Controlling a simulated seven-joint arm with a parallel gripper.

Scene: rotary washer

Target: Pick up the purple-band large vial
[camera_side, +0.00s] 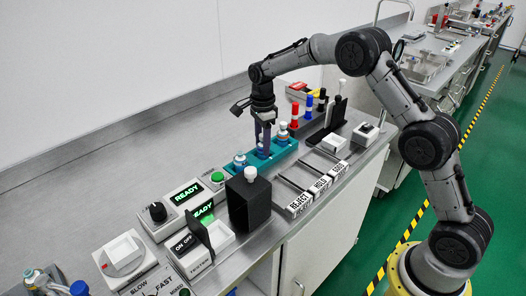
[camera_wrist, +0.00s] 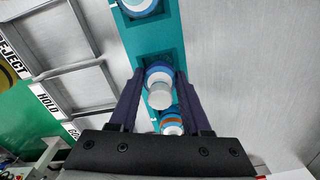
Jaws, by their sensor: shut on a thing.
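A teal rack (camera_side: 286,153) holds several vials in a row, and it also shows in the wrist view (camera_wrist: 166,45). My gripper (camera_side: 263,137) points down over the middle of the rack. In the wrist view, my gripper (camera_wrist: 155,80) is shut on the middle vial (camera_wrist: 159,93), which has a pale grey cap and a blue-and-white top. The fingers lie on both sides of it, and it stands in the rack. Its band is hidden, so I cannot tell whether it is purple. A vial with an orange band (camera_wrist: 171,126) and a blue-topped vial (camera_wrist: 140,6) stand on either side.
A black block with a white-capped vial (camera_side: 249,200) stands in front of the rack. REJECT, HOLD and GOOD lanes (camera_side: 313,187) lie to the right. READY devices (camera_side: 187,194) stand to the left. Red and blue vials (camera_side: 302,110) stand behind.

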